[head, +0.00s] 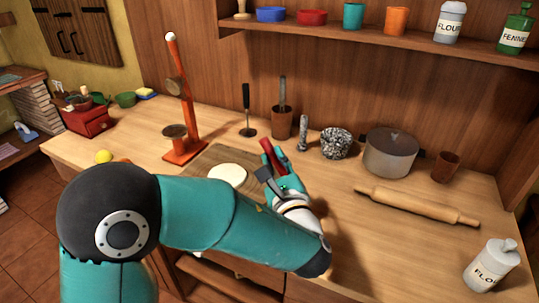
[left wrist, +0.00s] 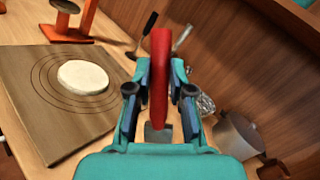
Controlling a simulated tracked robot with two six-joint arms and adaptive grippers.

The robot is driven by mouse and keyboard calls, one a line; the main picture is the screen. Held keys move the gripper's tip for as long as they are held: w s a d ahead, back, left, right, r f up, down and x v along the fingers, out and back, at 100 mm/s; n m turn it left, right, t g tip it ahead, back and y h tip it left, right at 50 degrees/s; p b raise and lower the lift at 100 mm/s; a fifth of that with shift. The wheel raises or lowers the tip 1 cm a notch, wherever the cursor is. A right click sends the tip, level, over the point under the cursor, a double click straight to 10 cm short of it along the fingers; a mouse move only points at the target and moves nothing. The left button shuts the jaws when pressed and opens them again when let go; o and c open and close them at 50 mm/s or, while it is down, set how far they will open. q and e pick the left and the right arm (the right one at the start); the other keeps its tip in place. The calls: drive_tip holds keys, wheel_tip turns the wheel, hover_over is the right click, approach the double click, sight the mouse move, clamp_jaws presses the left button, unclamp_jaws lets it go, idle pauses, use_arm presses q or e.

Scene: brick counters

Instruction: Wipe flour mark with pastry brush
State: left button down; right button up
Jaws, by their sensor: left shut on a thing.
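My left gripper (head: 279,177) is shut on a red-handled tool, which I take to be the pastry brush (head: 267,150). In the left wrist view the red handle (left wrist: 160,75) stands between the two fingers of the gripper (left wrist: 158,92). A grey block (left wrist: 158,134) shows below it, perhaps the brush's head. The gripper is above the counter, just right of the wooden board (left wrist: 30,120). A white round disc (head: 227,175) lies flat on the board and looks like dough (left wrist: 83,77). I cannot make out a separate flour mark. My right gripper is out of view.
An orange stand (head: 185,110) rises behind the board. A brown cup (head: 282,123), speckled bowl (head: 336,144) and grey pot (head: 390,153) line the back.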

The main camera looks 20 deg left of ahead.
use_arm(q)
drive_tip(key=shift+f, duration=0.8)
drive_tip(key=shift+d, duration=0.1)
